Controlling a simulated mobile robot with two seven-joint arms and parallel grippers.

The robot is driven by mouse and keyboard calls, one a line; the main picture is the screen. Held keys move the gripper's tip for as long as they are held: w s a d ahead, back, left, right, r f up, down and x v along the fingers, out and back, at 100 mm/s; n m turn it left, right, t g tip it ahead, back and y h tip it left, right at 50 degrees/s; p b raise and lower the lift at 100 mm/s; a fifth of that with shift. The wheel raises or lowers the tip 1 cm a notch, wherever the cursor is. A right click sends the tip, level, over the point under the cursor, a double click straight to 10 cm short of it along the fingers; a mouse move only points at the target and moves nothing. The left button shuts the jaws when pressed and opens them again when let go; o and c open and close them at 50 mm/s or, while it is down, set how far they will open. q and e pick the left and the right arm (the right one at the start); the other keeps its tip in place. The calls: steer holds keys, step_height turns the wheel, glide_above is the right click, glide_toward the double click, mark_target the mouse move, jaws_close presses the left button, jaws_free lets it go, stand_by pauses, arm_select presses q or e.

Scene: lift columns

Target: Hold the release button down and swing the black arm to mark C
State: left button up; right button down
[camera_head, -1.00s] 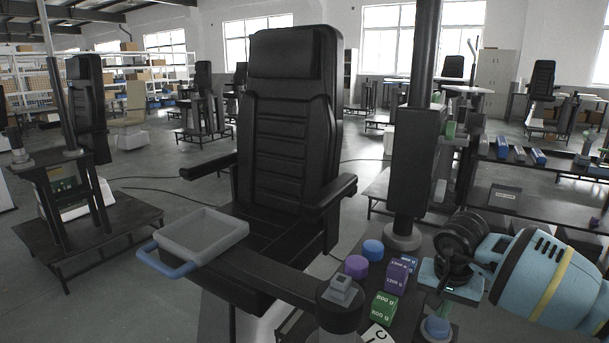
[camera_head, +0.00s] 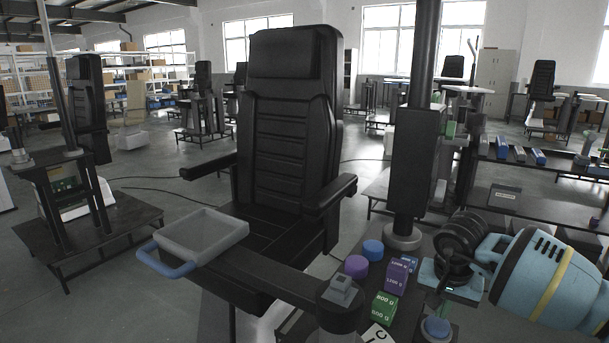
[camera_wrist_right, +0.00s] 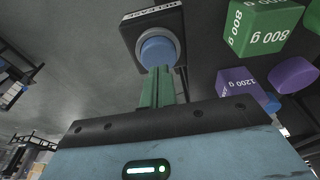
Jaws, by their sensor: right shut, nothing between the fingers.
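The black arm (camera_head: 275,274) runs from its round pivot (camera_head: 342,306) leftward in front of the chair. A grey tray (camera_head: 213,225) with a blue handle (camera_head: 168,262) is at its outer end. A card marked C (camera_head: 378,335) lies right of the pivot, partly cut off. The blue release button (camera_head: 437,327) sits on a dark box at the bottom edge. My right gripper (camera_head: 448,285) is above it. In the right wrist view the green fingers of my right gripper (camera_wrist_right: 157,75) are shut and empty, overlapping the button (camera_wrist_right: 158,50); contact or pressing cannot be told. My left gripper is out of view.
Green (camera_head: 385,307) and purple (camera_head: 397,276) weight blocks and round blue and purple pieces stand between the pivot and my right gripper. A black column (camera_head: 414,165) rises behind them. The black chair (camera_head: 285,130) stands behind the arm.

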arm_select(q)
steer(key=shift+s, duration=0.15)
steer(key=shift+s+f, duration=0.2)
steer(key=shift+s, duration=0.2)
arm_select(e)
steer(key=shift+f, duration=0.3)
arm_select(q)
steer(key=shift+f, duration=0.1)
arm_select(e)
steer(key=shift+f, duration=0.3)
